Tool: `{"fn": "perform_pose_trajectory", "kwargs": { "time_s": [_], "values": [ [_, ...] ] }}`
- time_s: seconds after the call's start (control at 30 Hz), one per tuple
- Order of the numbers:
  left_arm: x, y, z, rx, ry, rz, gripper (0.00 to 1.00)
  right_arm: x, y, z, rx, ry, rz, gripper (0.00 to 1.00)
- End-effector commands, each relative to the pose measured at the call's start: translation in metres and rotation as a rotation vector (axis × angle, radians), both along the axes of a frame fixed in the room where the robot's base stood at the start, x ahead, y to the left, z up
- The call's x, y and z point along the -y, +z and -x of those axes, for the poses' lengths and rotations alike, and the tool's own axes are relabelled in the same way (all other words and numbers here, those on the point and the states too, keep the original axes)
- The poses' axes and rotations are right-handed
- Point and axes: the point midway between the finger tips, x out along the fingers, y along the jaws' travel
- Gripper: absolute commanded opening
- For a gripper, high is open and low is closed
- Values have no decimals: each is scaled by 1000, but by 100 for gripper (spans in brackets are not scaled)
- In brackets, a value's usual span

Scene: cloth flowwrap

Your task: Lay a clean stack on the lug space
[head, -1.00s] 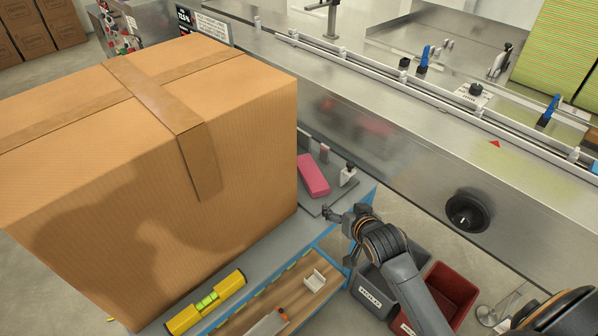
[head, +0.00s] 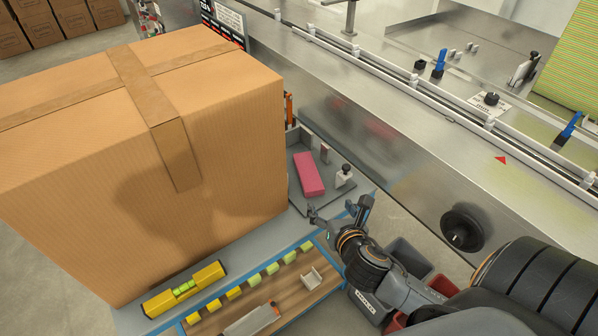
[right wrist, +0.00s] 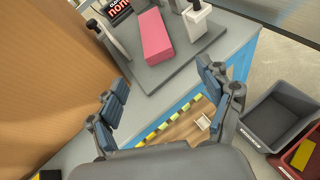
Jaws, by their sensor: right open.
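A pink folded stack (head: 308,174) lies on a grey plate (head: 325,205) with small upright posts, just right of the big carton. The pink stack also shows in the right wrist view (right wrist: 155,36), beyond my fingers. My right gripper (head: 340,212) is open and empty, near the front edge of that plate and short of the stack. In the right wrist view its two fingers (right wrist: 163,90) stand wide apart with nothing between them. The conveyor track (head: 410,93) with pale lugs runs along the steel machine at upper right. My left gripper is not in view.
A large cardboard carton (head: 90,190) fills the left, close beside the plate. Grey (right wrist: 280,115) and red (right wrist: 300,158) bins stand low at the right. A black knob (head: 462,228) juts from the machine.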

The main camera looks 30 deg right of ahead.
Motion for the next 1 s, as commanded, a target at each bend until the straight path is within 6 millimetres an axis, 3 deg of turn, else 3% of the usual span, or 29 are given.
{"fn": "perform_pose_trajectory", "kwargs": {
  "time_s": [0.17, 0.5, 1.0],
  "values": [
    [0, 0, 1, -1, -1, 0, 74, 0, 1, -1, -28, 57, 127, 79],
    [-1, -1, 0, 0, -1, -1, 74, 18, -22, -55, -27, 55, 128, 79],
    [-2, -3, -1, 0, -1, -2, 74, 29, -50, -101, -28, 54, 122, 79]
  ]
}}
